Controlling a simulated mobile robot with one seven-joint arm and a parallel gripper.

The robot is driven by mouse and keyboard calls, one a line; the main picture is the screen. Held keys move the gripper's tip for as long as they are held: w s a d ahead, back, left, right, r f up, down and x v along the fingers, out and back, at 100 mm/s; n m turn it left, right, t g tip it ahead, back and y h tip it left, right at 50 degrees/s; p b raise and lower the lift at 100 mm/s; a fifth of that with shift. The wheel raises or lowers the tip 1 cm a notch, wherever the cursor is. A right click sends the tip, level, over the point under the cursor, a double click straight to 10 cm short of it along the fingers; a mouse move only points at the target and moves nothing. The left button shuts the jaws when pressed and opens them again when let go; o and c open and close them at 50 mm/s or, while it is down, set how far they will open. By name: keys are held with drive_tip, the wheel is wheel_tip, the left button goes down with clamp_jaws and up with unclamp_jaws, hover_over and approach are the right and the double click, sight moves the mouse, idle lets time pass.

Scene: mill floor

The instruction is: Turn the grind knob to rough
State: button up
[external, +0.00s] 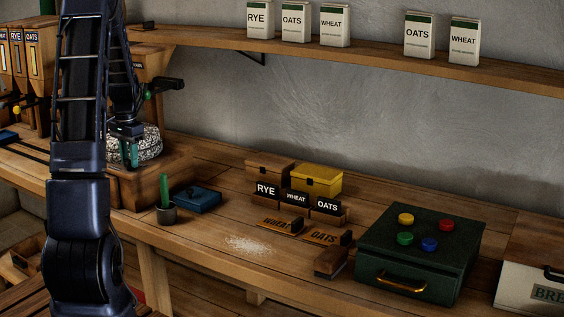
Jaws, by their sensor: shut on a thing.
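The mill stands at the left of the bench in the external view, with a speckled round millstone (149,142) on a wooden base (165,178). My gripper (129,160) points down at the front left of the millstone, its green fingers close together. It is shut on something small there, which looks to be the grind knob. The fingers and arm hide the knob, so its pointer and setting cannot be read. A dark handle (168,84) sticks out to the right from the mill's upper wooden part (148,65).
Right of the mill are a pot with a green stick (165,191), a blue box (197,199), label blocks, a yellow box (316,180) and a dark green box (420,250) with coloured buttons. Spilled flour (247,244) lies in front. A shelf (370,49) holds several packets.

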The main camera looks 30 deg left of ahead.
sight(129, 160)
drive_tip(key=n, duration=1.1)
drive_tip(key=shift+n, duration=1.6)
drive_tip(key=o, duration=1)
drive_tip(key=shift+c, duration=0.2)
wheel_tip(129, 160, up, 11)
